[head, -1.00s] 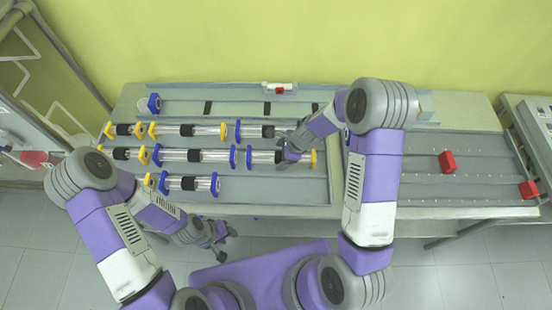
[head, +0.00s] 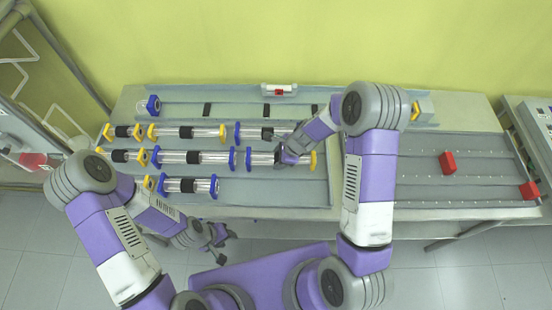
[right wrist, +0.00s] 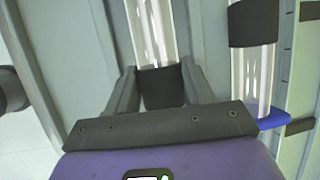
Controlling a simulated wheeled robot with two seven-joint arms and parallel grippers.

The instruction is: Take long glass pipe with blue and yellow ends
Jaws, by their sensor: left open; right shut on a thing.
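A glass pipe with a blue end (head: 249,158) and a yellow end (head: 313,160) lies at the right of the middle row in the left tray. My right gripper (head: 284,157) is over this pipe and shut on its black middle band. In the right wrist view the two fingers (right wrist: 160,92) sit on either side of the black band (right wrist: 162,88), with clear glass running away above it. The pipe's ends are not in that view. My left gripper (head: 222,243) is open and empty, low in front of the table.
Other pipes lie close by: a blue-ended pipe (head: 190,186) in the front row and a yellow-ended pipe (head: 190,132) in the back row. The right tray (head: 400,186) is mostly clear, with red blocks (head: 448,163) at its right. My right arm hides part of the trays.

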